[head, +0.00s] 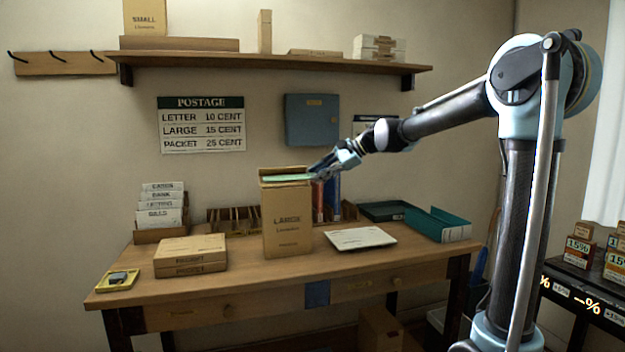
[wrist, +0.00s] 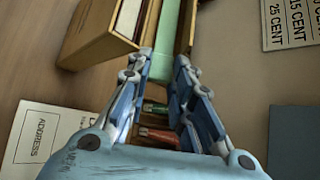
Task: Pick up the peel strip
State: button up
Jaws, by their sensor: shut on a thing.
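The peel strip (head: 287,178) is a flat pale green strip along the open top of the tall cardboard box (head: 288,222) marked LARGE. In the wrist view the strip (wrist: 166,35) runs from the top edge down between my fingertips. My gripper (head: 313,174) is at the right end of the strip, beside the box's top edge. It is shut on the strip's near end, and the fingertips (wrist: 164,62) stand apart by about its width. The part of the strip behind the fingers is hidden.
Red and blue upright items (head: 327,200) stand just right of the box, below my gripper. A flat white pad (head: 360,238), packet boxes (head: 190,258) and a teal tray (head: 438,224) are on the desk. A wall shelf (head: 270,59) hangs above.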

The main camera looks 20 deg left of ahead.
notch_tip(320, 180, up, 15)
jog(key=shift+r, duration=0.2)
dwell(1.6)
dwell(0.5)
